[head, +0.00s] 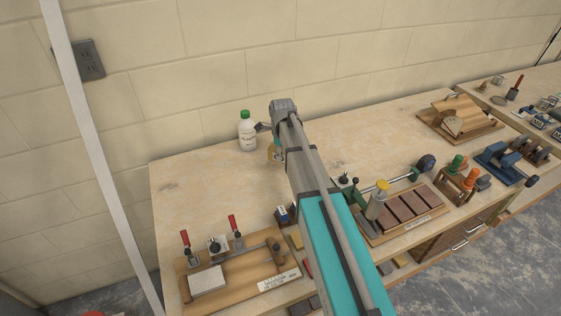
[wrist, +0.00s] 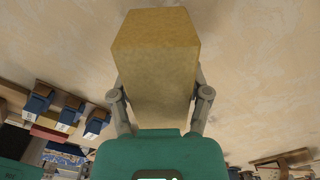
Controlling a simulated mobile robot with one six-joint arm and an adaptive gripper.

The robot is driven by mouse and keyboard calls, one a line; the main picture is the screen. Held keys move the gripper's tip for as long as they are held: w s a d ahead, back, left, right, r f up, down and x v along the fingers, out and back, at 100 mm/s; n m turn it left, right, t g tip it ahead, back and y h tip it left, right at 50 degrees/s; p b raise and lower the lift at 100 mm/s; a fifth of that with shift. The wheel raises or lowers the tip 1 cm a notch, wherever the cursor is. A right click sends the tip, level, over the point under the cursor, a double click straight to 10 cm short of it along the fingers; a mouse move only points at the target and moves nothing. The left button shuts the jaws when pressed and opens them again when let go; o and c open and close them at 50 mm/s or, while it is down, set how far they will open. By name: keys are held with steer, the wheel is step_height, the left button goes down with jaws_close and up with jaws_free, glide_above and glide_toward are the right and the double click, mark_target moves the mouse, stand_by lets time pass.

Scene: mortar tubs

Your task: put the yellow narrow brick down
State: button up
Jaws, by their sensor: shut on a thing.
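The yellow narrow brick (wrist: 155,62) fills the upper middle of the wrist view. My gripper (wrist: 160,95) is shut on it, with one finger on each side. In the head view only a small yellowish part of the brick (head: 273,154) shows beside my arm, over the wooden bench top (head: 190,178). My gripper is mostly hidden behind my arm in that view. The pale bench top lies behind the brick in the wrist view; I cannot tell whether the brick touches it.
A white bottle with a green cap (head: 247,132) stands close behind my gripper. A wooden clamp board (head: 225,288) lies front left. A tray of brown bricks (head: 405,222) lies to the right. The bench's left and back areas are mostly clear.

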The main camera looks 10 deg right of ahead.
mark_target(282, 166)
steer(key=shift+f, duration=0.1)
steer(key=shift+w+f+b, duration=0.4)
steer(key=shift+f+b, duration=0.1)
steer(key=shift+b, duration=0.05)
steer(key=shift+d+f+b, duration=0.1)
steer(key=shift+f+b, duration=1.35)
steer(key=shift+f, duration=0.1)
steer(key=o, duration=1.3)
steer(key=shift+o, duration=0.2)
steer(key=shift+r, duration=0.2)
step_height(282, 166, up, 12)
steer(key=p, duration=1.2)
